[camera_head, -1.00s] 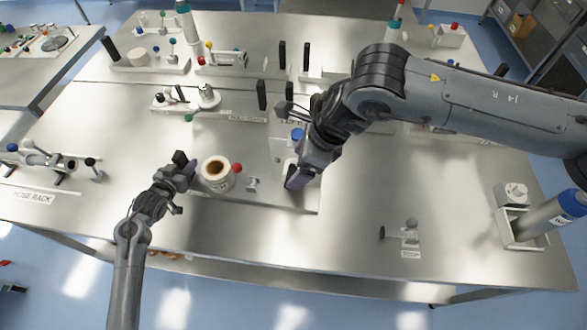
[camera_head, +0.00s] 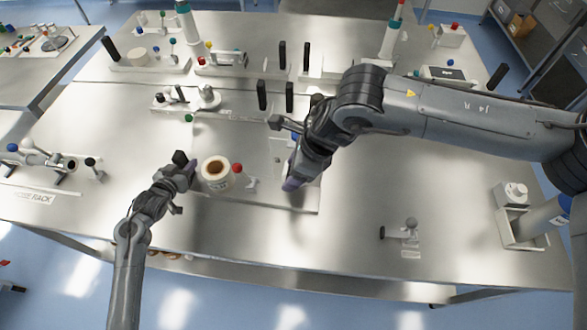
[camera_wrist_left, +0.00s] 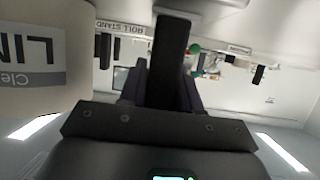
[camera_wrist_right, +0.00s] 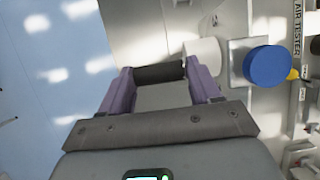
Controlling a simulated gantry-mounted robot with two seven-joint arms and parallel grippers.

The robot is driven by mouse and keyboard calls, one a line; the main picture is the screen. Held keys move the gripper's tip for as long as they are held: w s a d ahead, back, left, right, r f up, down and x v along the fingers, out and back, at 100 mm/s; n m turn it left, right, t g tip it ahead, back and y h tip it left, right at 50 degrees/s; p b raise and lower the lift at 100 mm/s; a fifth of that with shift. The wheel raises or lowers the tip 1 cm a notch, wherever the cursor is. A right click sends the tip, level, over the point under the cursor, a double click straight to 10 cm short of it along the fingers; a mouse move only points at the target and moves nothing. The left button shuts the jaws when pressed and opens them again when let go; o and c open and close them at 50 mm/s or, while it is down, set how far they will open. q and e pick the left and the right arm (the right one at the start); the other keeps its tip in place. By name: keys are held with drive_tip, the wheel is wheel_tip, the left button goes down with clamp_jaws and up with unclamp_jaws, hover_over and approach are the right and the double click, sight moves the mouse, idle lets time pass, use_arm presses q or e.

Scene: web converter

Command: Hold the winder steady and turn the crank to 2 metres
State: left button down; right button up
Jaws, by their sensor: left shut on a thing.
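The winder is a pale base (camera_head: 265,206) at the front of the steel table. It carries a white roll (camera_head: 220,188) with a brown core and a red knob (camera_head: 238,168). My left gripper (camera_head: 187,165) is shut on a black upright handle (camera_wrist_left: 170,60) left of the roll. The roll's printed side (camera_wrist_left: 32,55) shows close by in the left wrist view. My right gripper (camera_head: 293,181) is at the winder's right end. In the right wrist view its purple fingers stand apart, with a black crank grip (camera_wrist_right: 158,73) between them. The head view hides this grip.
A blue knob (camera_wrist_right: 268,67) on a metal plate is close to the right fingers. A small stand (camera_head: 411,235) is on the front right table. A white holder (camera_head: 512,240) stands further right. Black posts (camera_head: 289,97) rise behind the winder. The front centre table is clear.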

drive_tip(key=c, duration=0.6)
drive_tip(key=shift+s+d+f, duration=0.1)
drive_tip(key=shift+s+d, duration=0.05)
drive_tip(key=shift+d, duration=0.2)
